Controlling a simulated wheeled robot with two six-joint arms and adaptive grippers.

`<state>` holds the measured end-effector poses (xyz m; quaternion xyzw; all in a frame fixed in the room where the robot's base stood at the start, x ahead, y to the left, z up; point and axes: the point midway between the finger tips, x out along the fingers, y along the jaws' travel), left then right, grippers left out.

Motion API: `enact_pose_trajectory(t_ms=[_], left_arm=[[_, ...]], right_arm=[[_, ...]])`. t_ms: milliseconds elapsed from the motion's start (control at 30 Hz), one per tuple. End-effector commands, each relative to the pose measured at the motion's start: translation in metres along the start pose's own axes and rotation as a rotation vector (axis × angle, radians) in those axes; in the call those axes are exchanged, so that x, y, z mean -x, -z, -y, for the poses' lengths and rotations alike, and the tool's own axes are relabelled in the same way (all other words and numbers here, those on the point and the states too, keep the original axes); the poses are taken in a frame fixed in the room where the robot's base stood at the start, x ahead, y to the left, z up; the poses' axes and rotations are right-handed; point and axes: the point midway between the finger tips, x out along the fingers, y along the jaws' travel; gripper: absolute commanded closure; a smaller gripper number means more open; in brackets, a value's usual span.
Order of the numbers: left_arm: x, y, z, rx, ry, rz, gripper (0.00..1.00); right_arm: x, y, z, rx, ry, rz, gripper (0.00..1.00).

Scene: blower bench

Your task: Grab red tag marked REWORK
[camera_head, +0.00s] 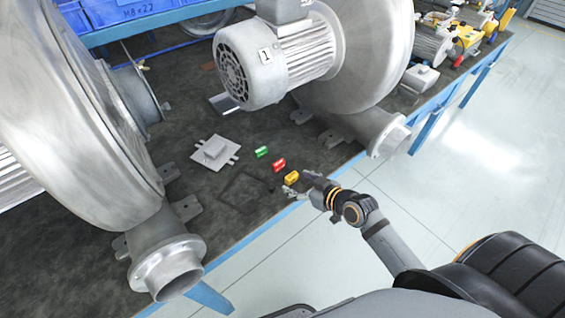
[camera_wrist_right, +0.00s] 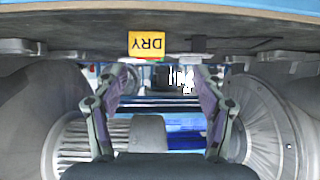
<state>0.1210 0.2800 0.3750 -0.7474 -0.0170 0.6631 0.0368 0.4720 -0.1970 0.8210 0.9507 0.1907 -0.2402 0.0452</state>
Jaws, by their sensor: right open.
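The red tag (camera_head: 279,164) stands on the dark bench top, in the middle of a short row between a green tag (camera_head: 262,151) and a yellow tag (camera_head: 292,177). Its marking is too small to read in the head view. My right gripper (camera_head: 291,190) is at the bench's front edge, beside the yellow tag and apart from the red one. In the right wrist view, which is upside down, its fingers (camera_wrist_right: 164,78) are spread with nothing between them. The yellow tag there (camera_wrist_right: 148,43) reads DRY and hides nearly all of the red tag. My left gripper is not in view.
Large grey blowers stand left (camera_head: 60,110) and right (camera_head: 355,60) of the tags, with outlet flanges near the front edge. A grey plate with a block (camera_head: 215,152) lies left of the tags. A blue bin (camera_head: 110,15) is at the back.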

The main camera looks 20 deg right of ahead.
Motion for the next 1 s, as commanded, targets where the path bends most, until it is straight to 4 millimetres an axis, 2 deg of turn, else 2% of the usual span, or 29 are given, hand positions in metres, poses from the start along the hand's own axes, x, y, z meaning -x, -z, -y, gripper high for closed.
enact_pose_trajectory(t_ms=[133,300,533,633,833,1000], left_arm=[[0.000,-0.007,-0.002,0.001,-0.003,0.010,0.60],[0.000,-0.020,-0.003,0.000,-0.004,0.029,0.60],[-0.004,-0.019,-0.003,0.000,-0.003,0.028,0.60],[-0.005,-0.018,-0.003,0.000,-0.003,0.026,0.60],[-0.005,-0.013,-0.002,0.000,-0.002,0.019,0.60],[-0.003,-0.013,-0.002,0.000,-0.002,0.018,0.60]], right_arm=[[-0.004,0.013,-0.013,-0.002,-0.018,-0.082,0.30],[-0.006,0.016,-0.017,-0.006,-0.024,-0.104,0.30],[-0.044,0.019,-0.018,-0.010,-0.025,-0.104,0.30],[-0.054,0.019,-0.018,-0.008,-0.023,-0.101,0.30],[-0.062,0.019,-0.018,-0.007,-0.023,-0.100,0.30],[-0.092,0.016,-0.019,-0.009,-0.022,-0.101,0.30]])
